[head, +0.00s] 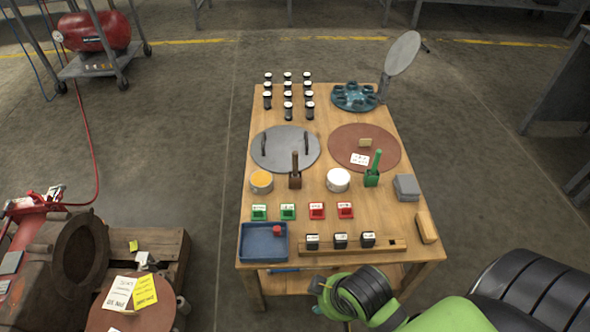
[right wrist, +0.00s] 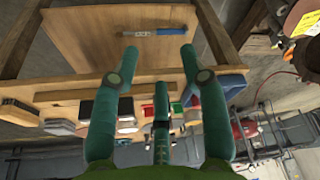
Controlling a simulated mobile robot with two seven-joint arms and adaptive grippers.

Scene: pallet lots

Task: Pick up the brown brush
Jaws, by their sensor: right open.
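The brown brush (head: 295,178) stands upright on the wooden table (head: 325,212), handle up, between the yellow-filled pot (head: 261,181) and the white pot (head: 338,180). A similar green brush (head: 372,168) stands to the right of the white pot. My right arm reaches in from the lower right to the table's near edge, well short of the brown brush. In the right wrist view my right gripper (right wrist: 157,75) has its fingers spread apart with nothing between them. I cannot make out the brown brush in that view. My left gripper is not in view.
A blue tray (head: 263,254), a wooden block rack (head: 380,247) and red and green holders lie nearer than the brush. Grey and brown discs lie behind it. A red compressor (head: 93,32) stands far left.

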